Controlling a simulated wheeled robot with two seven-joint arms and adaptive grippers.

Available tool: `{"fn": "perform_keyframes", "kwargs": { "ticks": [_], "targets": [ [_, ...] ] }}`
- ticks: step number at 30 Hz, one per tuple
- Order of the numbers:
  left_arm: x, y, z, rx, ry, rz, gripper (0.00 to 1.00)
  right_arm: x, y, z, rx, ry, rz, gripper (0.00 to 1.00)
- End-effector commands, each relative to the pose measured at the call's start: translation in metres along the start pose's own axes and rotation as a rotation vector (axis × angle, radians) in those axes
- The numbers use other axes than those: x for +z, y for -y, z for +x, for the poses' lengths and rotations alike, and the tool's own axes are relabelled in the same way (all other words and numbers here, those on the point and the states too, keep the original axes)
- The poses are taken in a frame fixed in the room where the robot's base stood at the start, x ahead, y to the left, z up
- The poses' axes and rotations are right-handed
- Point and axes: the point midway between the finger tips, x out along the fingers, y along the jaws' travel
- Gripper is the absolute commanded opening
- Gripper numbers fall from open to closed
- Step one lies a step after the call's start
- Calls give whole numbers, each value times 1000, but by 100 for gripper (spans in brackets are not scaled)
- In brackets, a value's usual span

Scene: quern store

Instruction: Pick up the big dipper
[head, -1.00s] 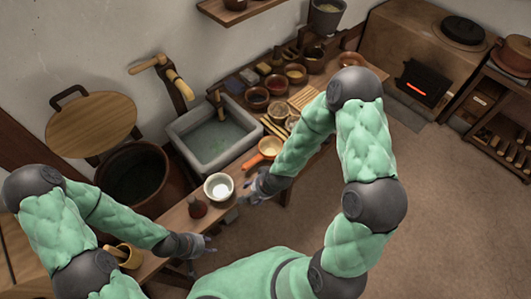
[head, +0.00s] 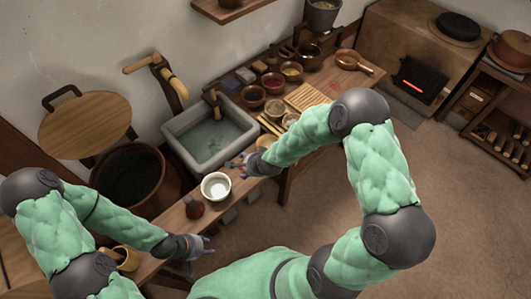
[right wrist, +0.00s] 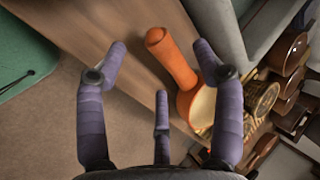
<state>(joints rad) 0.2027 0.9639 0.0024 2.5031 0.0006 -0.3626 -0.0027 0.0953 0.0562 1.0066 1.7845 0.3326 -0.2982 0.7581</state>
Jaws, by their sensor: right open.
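An orange-handled dipper (right wrist: 173,58) with a pale bowl lies on the bench in the right wrist view. In the head view my right forearm and gripper mostly hide it. My right gripper (right wrist: 158,66) is open and empty, its fingers spread short of the dipper's handle. In the head view this gripper (head: 240,163) is over the bench's front edge, beside a white bowl. A brown, long-handled dipper (head: 349,61) lies at the bench's far end. I cannot tell from size which one is the big dipper. My left gripper (head: 199,246) looks open and empty at the bench's near front edge.
A stone sink (head: 179,136) is behind. Several small bowls and a slatted wooden rack (head: 306,97) fill the far bench. The floor at right is clear.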

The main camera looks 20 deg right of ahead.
Motion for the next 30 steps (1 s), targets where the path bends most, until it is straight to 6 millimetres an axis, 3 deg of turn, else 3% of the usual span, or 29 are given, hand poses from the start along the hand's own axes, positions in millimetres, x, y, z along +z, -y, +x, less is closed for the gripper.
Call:
{"fn": "perform_keyframes", "kwargs": {
  "ticks": [5, 15, 24, 26, 30],
  "targets": [
    [0, 1, 4, 0, 0, 0, 40, -1, -1, 11, 0, 0, 0, 68],
    [-1, 6, 18, 0, 0, 0, 40, -7, -4, 53, 0, 0, -2, 68],
    [-1, 6, 18, 0, 0, 0, 40, -7, -3, 57, 0, 0, -2, 68],
    [-1, 6, 18, 0, 0, 0, 40, -7, -3, 57, 0, 0, -2, 57],
    [-1, 6, 18, 0, 0, 0, 40, -7, -3, 57, 0, 0, -2, 17]
  ]
}}
